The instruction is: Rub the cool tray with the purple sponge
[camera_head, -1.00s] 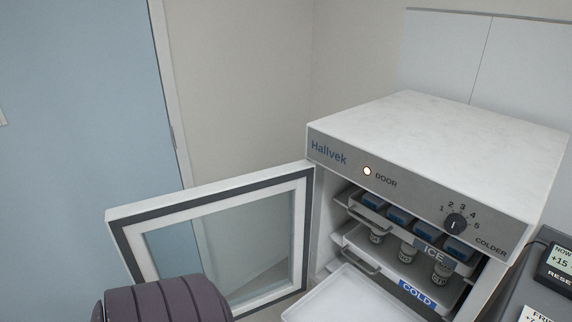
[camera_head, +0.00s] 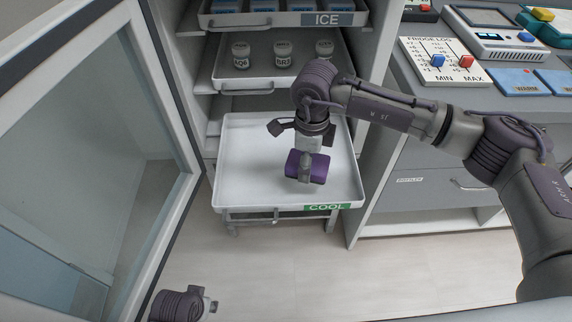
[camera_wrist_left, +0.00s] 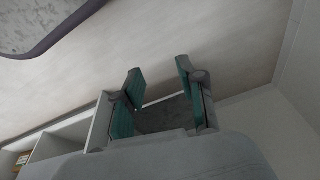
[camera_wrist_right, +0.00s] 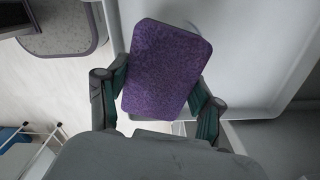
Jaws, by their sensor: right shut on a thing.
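The cool tray (camera_head: 250,185) is a white pulled-out tray with a green COOL label on its front edge, below the other trays of the fridge. My right gripper (camera_head: 304,176) is shut on the purple sponge (camera_head: 318,168) and holds it over the tray's middle to right part. In the right wrist view the sponge (camera_wrist_right: 167,68) sits between the fingers, with the white tray behind it. I cannot tell whether it touches the tray's surface. My left gripper (camera_wrist_left: 158,88) is open and empty in the left wrist view, away from the tray.
The fridge's glass door (camera_head: 75,150) stands open at left. Above are a tray with several vials (camera_head: 283,82) and the ICE tray (camera_head: 272,19). At right a counter carries a fridge log board (camera_head: 445,62) and blue WARM pads (camera_head: 515,82). The floor in front is clear.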

